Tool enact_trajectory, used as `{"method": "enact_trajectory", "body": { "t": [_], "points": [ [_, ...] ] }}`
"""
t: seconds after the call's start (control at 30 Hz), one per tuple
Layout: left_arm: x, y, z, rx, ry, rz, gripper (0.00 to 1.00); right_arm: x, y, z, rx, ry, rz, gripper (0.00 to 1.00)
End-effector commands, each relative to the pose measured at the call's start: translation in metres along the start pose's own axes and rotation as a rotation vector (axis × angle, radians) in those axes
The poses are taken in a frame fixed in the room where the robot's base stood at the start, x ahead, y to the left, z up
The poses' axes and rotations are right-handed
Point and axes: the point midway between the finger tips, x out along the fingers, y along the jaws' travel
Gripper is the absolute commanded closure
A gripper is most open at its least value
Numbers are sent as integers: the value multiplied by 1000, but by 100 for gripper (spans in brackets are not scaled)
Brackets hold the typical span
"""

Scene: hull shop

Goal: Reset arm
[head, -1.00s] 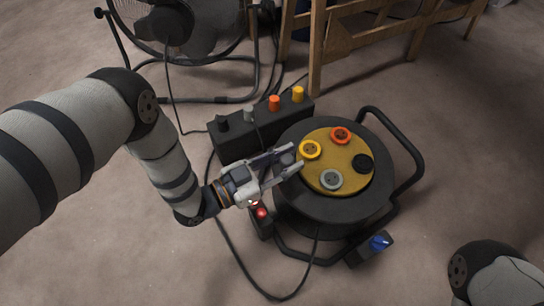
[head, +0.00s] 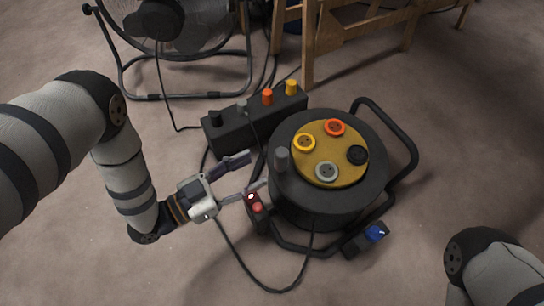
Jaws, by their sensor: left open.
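My left gripper (head: 246,173) is open and empty, with its two fingers spread, just left of a black cable reel (head: 305,196). A yellow disc (head: 340,172) on top of the reel carries a yellow socket (head: 304,142), an orange socket (head: 334,128), a black socket (head: 357,154) and a grey socket (head: 326,172). A small grey peg (head: 281,158) stands at the reel's left rim. My right arm shows only in part at the lower right; its gripper is out of view.
A black power strip (head: 236,130) with black, grey, orange and yellow plugs lies behind the gripper. A red-lit box (head: 257,213) and a blue-plug box (head: 366,239) sit by the reel. A fan (head: 185,20) and wooden trestle (head: 345,38) stand behind.

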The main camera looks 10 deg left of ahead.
Motion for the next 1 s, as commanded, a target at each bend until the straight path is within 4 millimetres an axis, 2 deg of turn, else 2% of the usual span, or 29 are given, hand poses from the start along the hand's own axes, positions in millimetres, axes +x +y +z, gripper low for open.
{"method": "enact_trajectory", "body": {
  "t": [0.1,0.2,0.63,0.7,0.77,0.87,0.9,0.97,1.0],
  "points": [
    [-23,0,1,-1,-2,-1,54,0,0,0,0,0,0,50],
    [-32,0,0,0,-1,0,54,0,0,0,0,0,0,50],
    [-35,0,0,0,0,1,54,0,0,0,0,0,0,50],
    [-37,3,5,-12,-23,-4,54,0,0,0,0,0,0,50],
    [-44,13,24,-54,-109,-25,54,0,0,0,0,0,0,50],
    [-79,51,80,-199,-403,-88,54,0,0,0,-1,0,0,50],
    [-103,73,104,-272,-552,-117,54,0,0,0,-1,0,0,50],
    [-145,108,131,-377,-770,-153,54,0,0,0,0,0,0,50],
    [-174,132,142,-443,-910,-174,54,0,0,0,0,0,0,50]
  ]
}}
